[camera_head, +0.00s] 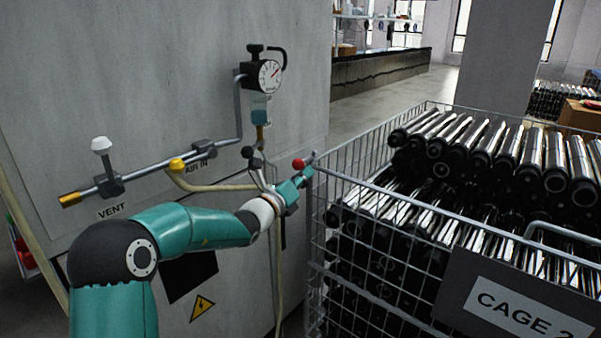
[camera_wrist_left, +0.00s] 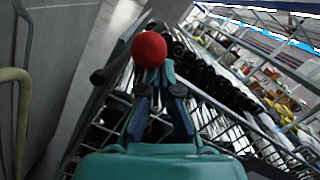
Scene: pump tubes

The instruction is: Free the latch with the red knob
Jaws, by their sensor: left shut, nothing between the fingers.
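The red knob (camera_head: 298,163) of the latch shows just above my left gripper (camera_head: 306,175) in the head view, near the corner of the wire cage (camera_head: 374,184). In the left wrist view the red knob (camera_wrist_left: 149,49) is large and round, and partly covers the tips of my left gripper (camera_wrist_left: 155,78). The gripper's fingers are closed together with nothing between them. I cannot tell whether they touch the knob or its latch. The rest of the latch is mostly hidden behind the knob and gripper. My right gripper is in neither view.
The cage is filled with black and silver tubes (camera_head: 480,140) and carries a sign (camera_head: 520,310). A grey cabinet (camera_head: 150,60) stands at left with a pressure gauge (camera_head: 268,74), pipes, a white-knobbed vent valve (camera_head: 102,146) and a yellow knob (camera_head: 177,165). A hose hangs beside my arm.

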